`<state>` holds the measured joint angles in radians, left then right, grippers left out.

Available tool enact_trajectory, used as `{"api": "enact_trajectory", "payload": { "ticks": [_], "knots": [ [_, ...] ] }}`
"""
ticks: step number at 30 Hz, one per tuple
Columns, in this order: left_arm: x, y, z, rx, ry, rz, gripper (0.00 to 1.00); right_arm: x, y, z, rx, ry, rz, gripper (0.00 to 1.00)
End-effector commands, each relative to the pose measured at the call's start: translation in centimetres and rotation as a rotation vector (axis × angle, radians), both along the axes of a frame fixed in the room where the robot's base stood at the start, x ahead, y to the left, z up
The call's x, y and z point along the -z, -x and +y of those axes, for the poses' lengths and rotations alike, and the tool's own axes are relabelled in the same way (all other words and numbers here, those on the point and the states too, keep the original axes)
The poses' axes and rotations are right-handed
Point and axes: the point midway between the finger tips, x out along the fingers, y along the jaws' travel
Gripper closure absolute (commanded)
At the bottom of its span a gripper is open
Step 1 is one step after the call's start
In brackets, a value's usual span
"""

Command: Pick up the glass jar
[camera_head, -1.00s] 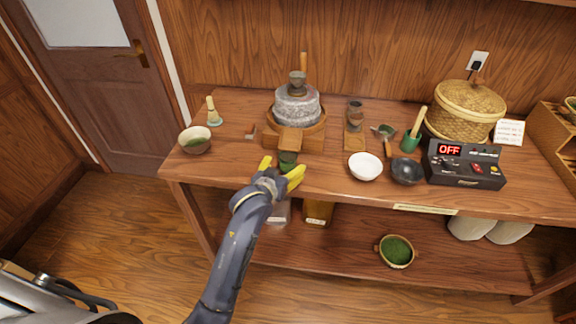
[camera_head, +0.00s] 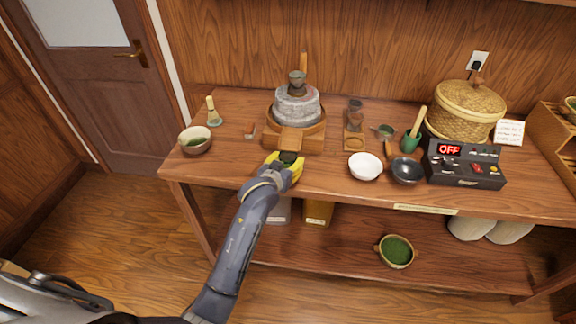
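A small jar with dark green contents (camera_head: 288,157) stands on the table in front of the stone mill, by its wooden spout; I take it to be the glass jar. My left gripper (camera_head: 285,167) has its yellow fingers closed in around the jar, one on each side. Only the jar's top shows between the fingers; its lower part is hidden. The jar looks upright and still low at the table. My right gripper is not in view.
The stone mill (camera_head: 297,106) on its wooden base stands right behind the jar. A green bowl (camera_head: 195,140) and whisk (camera_head: 213,112) are to the left. A white bowl (camera_head: 365,167), dark bowl (camera_head: 406,171) and black scale (camera_head: 465,165) are to the right.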

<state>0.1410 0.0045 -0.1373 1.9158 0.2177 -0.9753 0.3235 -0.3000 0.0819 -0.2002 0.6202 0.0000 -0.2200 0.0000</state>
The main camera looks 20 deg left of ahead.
Motion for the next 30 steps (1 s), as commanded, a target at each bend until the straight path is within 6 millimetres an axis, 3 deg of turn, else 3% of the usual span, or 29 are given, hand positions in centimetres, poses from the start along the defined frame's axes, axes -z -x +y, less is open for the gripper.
{"api": "enact_trajectory", "payload": {
  "ticks": [1, 9, 21, 30],
  "knots": [
    [0.0, 0.0, 0.0, 0.0, 0.0, 0.0, 0.55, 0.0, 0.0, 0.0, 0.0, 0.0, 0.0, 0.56],
    [0.0, 0.0, 0.0, 0.0, 0.0, -0.001, 0.87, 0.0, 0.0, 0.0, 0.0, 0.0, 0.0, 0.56],
    [-0.7, 0.1, 0.0, 0.0, 0.001, -0.002, 0.88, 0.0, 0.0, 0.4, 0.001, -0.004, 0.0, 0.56],
    [-0.6, 4.0, 0.4, 0.0, 0.001, 0.0, 0.88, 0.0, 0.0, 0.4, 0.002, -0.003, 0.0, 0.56]
  ]
}}
